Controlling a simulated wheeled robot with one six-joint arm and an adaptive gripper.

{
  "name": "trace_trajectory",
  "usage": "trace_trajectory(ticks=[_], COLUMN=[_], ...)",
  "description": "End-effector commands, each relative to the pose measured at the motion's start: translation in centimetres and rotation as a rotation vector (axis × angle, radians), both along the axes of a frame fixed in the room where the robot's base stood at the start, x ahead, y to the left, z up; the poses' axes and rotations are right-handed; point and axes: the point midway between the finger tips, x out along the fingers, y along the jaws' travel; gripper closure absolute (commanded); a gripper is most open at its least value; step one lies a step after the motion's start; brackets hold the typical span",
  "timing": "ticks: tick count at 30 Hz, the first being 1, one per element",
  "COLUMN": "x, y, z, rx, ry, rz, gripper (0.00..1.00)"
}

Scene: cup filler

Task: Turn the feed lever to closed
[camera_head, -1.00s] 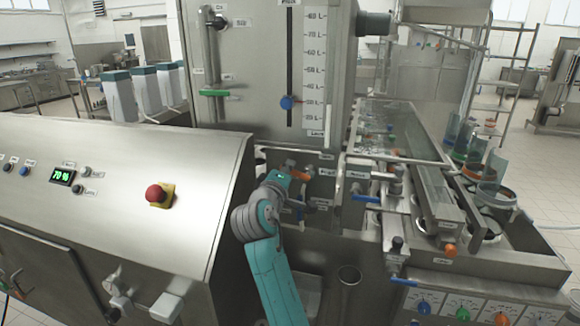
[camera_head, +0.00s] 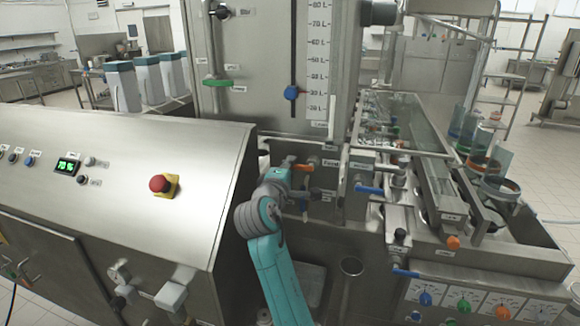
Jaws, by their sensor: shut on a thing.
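The feed lever (camera_head: 303,167) has an orange handle on the steel front under the tank, just left of the "Feed" label. Its handle lies roughly level in the picture. My gripper (camera_head: 298,187) is at this lever, at the end of the teal and grey arm. It is shut on the feed lever, but my wrist hides most of the jaws and the near end of the handle. The exact contact is too small to make out.
A blue-handled lever (camera_head: 369,190) sits close to the right, and a green-handled valve (camera_head: 217,82) is higher on the left. The sloped console with a red emergency button (camera_head: 160,184) stands left of my arm. The conveyor rail (camera_head: 430,165) runs on the right.

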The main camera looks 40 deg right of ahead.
Motion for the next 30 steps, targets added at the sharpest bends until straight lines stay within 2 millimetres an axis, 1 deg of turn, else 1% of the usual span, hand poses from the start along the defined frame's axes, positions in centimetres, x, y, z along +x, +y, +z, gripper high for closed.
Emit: trace_trajectory(ticks=[3, 4, 5, 6, 7, 15, 19, 23, 30], x=[0.1, 0.1, 0.1, 0.0, 0.0, 0.0, -0.4, -1.5, -4.5], y=[0.1, 0.1, 0.1, 0.1, 0.1, 0.1, 0.6, 2.2, 6.0], z=[-0.1, -0.2, -0.2, -0.1, -0.1, -0.1, -0.1, -0.1, -0.1], rx=[0.000, 0.000, 0.001, 0.000, 0.000, 0.000, 0.001, 0.002, 0.000], ry=[0.004, 0.004, 0.004, 0.004, 0.003, 0.001, 0.002, 0.001, 0.001], rz=[0.002, 0.001, 0.001, 0.001, 0.001, 0.000, 0.001, 0.004, 0.004], gripper=[1.00, 0.79, 0.71, 0.61, 0.59, 0.59, 0.59, 0.59, 0.59])
